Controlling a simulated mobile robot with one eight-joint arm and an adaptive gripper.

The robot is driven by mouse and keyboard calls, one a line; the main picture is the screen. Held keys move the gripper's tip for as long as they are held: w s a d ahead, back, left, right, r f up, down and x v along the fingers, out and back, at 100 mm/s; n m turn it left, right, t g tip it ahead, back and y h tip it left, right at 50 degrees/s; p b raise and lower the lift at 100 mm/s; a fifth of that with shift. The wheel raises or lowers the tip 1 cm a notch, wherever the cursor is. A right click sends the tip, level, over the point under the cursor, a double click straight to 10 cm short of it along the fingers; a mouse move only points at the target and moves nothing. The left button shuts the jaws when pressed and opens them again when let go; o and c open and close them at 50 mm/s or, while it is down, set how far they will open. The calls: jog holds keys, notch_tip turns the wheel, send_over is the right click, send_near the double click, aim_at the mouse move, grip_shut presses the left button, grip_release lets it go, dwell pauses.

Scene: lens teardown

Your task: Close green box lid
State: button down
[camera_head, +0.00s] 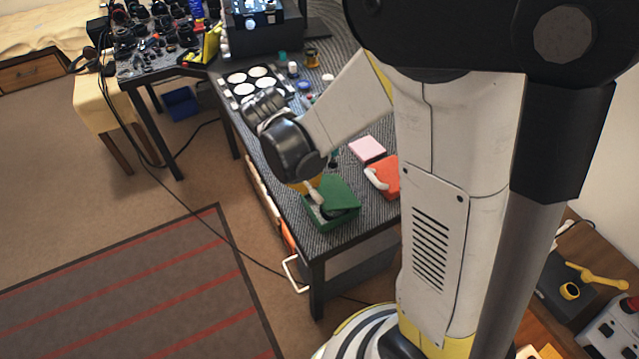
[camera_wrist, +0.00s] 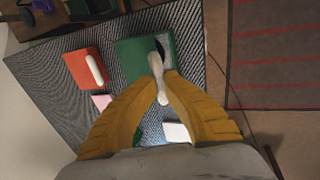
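The green box (camera_head: 338,222) stands near the front corner of the striped-mat table in the head view. Its green lid (camera_wrist: 130,52) shows in the wrist view, with a pale handle (camera_wrist: 155,64) and a dark round patch beside it. My gripper (camera_wrist: 162,78) has yellow fingers closed in on the handle from both sides. In the head view my gripper (camera_head: 312,187) is right above the box, and the handle runs down from it to the green top. A pale area shows at the box's left side. Whether the lid sits flush is unclear.
A red box (camera_head: 385,177) with a white handle stands close to the right of the green box. A pink block (camera_head: 367,149) lies behind. A tray with white discs (camera_head: 250,83) and small jars lie farther back. The table edge is close to the green box.

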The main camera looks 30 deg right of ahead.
jog(key=c, duration=1.9)
grip_release()
jog(key=shift+s+a+f, duration=0.1)
jog(key=shift+a+f, duration=0.15)
jog(key=shift+f, duration=0.2)
jog(key=o, duration=0.5)
jog(key=shift+s+r, duration=0.1)
jog(key=shift+r, duration=0.1)
jog(key=shift+w+d+f, duration=0.1)
jog(key=shift+w+d, duration=0.05)
jog(key=shift+w, duration=0.1)
jog(key=v, duration=1.2)
jog(key=s+d+r+t+y, duration=0.2)
jog(key=s+t, duration=0.4)
jog(key=s, duration=0.4)
notch_tip(320, 180, up, 2)
jog(key=shift+t+y, duration=0.4)
jog(key=shift+y, duration=0.3)
